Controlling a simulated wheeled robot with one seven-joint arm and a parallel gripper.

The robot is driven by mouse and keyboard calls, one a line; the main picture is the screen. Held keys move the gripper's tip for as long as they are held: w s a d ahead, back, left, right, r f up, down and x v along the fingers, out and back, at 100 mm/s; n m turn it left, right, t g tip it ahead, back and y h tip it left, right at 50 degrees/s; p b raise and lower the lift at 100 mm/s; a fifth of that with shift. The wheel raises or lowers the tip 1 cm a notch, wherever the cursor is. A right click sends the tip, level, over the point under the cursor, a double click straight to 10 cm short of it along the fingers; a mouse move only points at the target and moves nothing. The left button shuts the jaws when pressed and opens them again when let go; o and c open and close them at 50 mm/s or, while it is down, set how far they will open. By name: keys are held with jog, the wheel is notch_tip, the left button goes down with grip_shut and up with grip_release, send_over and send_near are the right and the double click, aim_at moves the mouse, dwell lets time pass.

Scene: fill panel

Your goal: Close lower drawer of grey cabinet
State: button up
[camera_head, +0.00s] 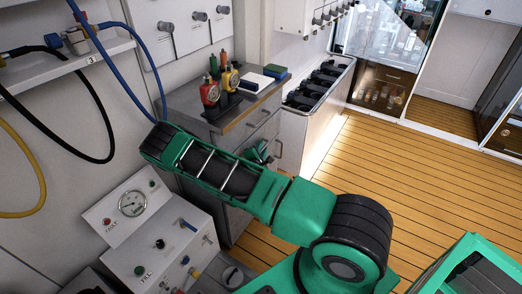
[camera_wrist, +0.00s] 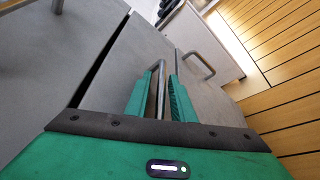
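The grey cabinet (camera_head: 230,117) stands against the wall, with part of its front hidden by my arm. My gripper (camera_head: 262,152) is at its front. In the wrist view, my two green fingers (camera_wrist: 161,92) stand apart on either side of a metal bar handle (camera_wrist: 161,76) on a grey drawer front (camera_wrist: 120,75). A gap seems to show between the handle and the right finger. A dark gap (camera_wrist: 97,68) runs along the left edge of this front, beside another grey front (camera_wrist: 55,60). I cannot tell how far the drawer is out.
Another handle (camera_wrist: 198,66) is on the grey front to the right. Red and yellow bottles (camera_head: 210,92) stand on the cabinet top. A gauge panel (camera_head: 132,204) is at the lower left, near my arm.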

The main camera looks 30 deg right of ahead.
jog(key=shift+r, duration=0.15)
jog(key=v, duration=1)
jog(key=shift+s+a, duration=0.25)
jog(key=s+d+r+m+g+y, duration=0.1)
jog(key=s+d+r+m+g, duration=0.45)
jog(key=s+r+m, duration=0.25)
jog(key=s+d+r+m+g, duration=0.4)
jog(key=s+r+m+g, duration=0.2)
jog(key=s+r+m, duration=0.15)
jog(key=s+a+r+m+y, duration=0.3)
jog(key=s+a+r+y, duration=0.2)
jog(key=s+r, duration=0.3)
jog(key=s+a+r+m+y, duration=0.3)
jog(key=s+a+r+y, duration=0.2)
jog(key=s, duration=0.8)
notch_tip(320, 180, up, 4)
jog(key=shift+s+a+f+t, duration=0.2)
jog(key=shift+a+t, duration=0.15)
jog(key=shift+a, duration=0.5)
